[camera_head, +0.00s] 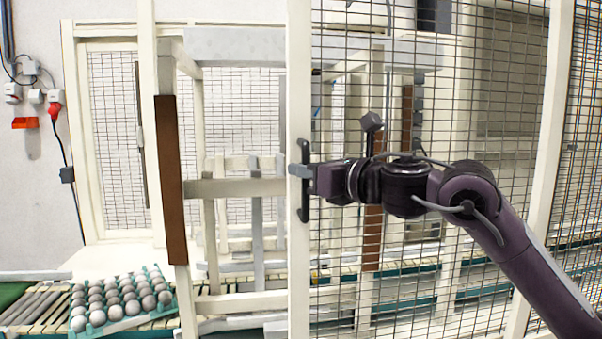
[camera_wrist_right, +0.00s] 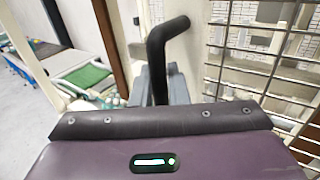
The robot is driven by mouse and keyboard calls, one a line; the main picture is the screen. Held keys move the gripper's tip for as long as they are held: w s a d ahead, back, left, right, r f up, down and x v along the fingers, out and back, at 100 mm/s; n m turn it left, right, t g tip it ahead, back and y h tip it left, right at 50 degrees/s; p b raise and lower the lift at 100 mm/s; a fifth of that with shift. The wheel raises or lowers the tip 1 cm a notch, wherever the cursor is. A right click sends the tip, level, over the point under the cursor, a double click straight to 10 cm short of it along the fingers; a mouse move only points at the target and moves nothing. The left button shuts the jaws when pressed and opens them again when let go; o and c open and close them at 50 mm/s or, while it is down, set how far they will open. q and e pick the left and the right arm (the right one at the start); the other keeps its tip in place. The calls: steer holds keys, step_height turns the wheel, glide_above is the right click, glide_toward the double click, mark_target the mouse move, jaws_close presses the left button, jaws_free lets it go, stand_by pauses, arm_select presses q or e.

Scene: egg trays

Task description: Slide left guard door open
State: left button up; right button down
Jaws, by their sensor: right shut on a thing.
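The guard door (camera_head: 299,110) is a cream frame with black wire mesh, standing right of an opening in the head view. Its black bar handle (camera_head: 305,205) is upright on the door's left edge post. My right gripper (camera_head: 302,172) reaches in from the right and is shut on the handle. In the right wrist view the handle (camera_wrist_right: 158,60) rises bent at its top between the grey fingers (camera_wrist_right: 160,85), with the mesh to its right. The lower part of the handle is hidden by my gripper body. My left gripper is not in view.
Left of the door post the opening shows a cream inner frame (camera_head: 240,188) and a brown upright panel (camera_head: 171,180). A tray of eggs (camera_head: 95,330) sits on a roller conveyor (camera_head: 35,308) at the lower left. A red plug (camera_head: 54,97) hangs on the left wall.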

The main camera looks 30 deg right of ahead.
steer(key=shift+d+r, duration=0.15)
steer(key=shift+d, duration=0.05)
steer(key=c, duration=1.5)
jaws_free()
steer(key=shift+d, duration=0.1)
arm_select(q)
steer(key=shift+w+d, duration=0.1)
arm_select(e)
steer(key=shift+s, duration=0.1)
arm_select(q)
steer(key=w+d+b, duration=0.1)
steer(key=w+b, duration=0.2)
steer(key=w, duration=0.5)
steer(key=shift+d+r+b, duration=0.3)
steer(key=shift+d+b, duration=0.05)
steer(key=shift+b, duration=0.05)
arm_select(e)
steer(key=v, duration=0.7)
steer(key=shift+s, duration=0.4)
steer(key=shift+d, duration=0.1)
